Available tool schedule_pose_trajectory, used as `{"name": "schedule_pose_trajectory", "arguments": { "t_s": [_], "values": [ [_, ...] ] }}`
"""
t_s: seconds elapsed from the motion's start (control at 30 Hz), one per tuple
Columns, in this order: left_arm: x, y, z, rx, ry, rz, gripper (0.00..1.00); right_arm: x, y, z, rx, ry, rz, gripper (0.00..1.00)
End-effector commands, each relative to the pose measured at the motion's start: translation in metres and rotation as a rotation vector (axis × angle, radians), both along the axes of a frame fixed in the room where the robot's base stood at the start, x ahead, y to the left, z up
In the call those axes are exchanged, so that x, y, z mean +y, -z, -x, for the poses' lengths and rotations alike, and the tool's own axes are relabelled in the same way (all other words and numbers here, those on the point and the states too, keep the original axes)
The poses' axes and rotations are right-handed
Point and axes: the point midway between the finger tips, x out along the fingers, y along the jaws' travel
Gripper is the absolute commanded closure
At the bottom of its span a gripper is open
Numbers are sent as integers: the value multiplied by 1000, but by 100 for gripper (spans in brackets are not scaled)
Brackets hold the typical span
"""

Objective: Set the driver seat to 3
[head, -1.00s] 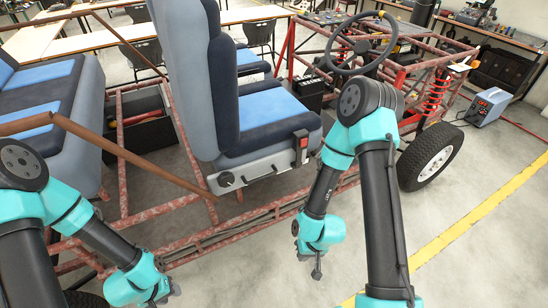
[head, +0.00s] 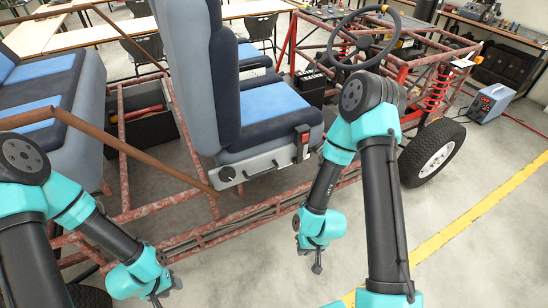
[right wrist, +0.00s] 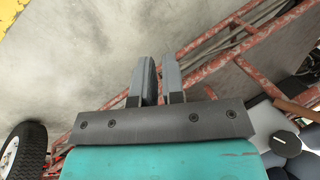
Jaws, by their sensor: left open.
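The driver seat (head: 275,105) has a tall grey-blue back and a blue and black cushion, and stands in the middle of the red chassis. On its pale side panel (head: 262,166) is a round black knob (head: 227,174). The panel's markings are too small to read. In the right wrist view a dark round knob with a pale mark (right wrist: 285,144) shows at the lower right. My right gripper (head: 317,264) hangs outside the frame rail, right of the panel, its fingers (right wrist: 159,80) apart and empty. My left gripper (head: 158,299) is open, low at the bottom left, away from the seat.
A rusty brown bar (head: 140,155) slopes down left of the seat. A second blue seat (head: 55,95) stands at the left. The steering wheel (head: 362,42) and front tyre (head: 433,154) are to the right.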

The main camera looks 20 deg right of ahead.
Motion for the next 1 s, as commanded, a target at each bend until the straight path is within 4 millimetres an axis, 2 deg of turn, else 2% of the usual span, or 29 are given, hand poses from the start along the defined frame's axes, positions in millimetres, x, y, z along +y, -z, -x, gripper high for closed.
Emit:
{"name": "schedule_pose_trajectory", "arguments": {
  "t_s": [0.03,0.17,0.33,0.5,0.63,0.8,1.0],
  "values": [
    [0,0,0,0,0,0,57,-1,2,-3,-9,7,-2,86],
    [0,0,0,0,0,0,57,-5,10,-24,-81,50,-17,73],
    [0,0,0,0,0,0,57,-11,25,-74,-264,169,-97,58],
    [0,0,0,0,0,0,57,-14,29,-128,-471,312,-270,58],
    [0,0,0,0,0,0,57,-17,23,-159,-604,415,-449,58],
    [0,0,0,0,0,0,57,-22,6,-184,-737,533,-742,58],
    [0,0,0,0,0,0,57,-32,-15,-192,-809,613,-1062,58]
  ]
}}
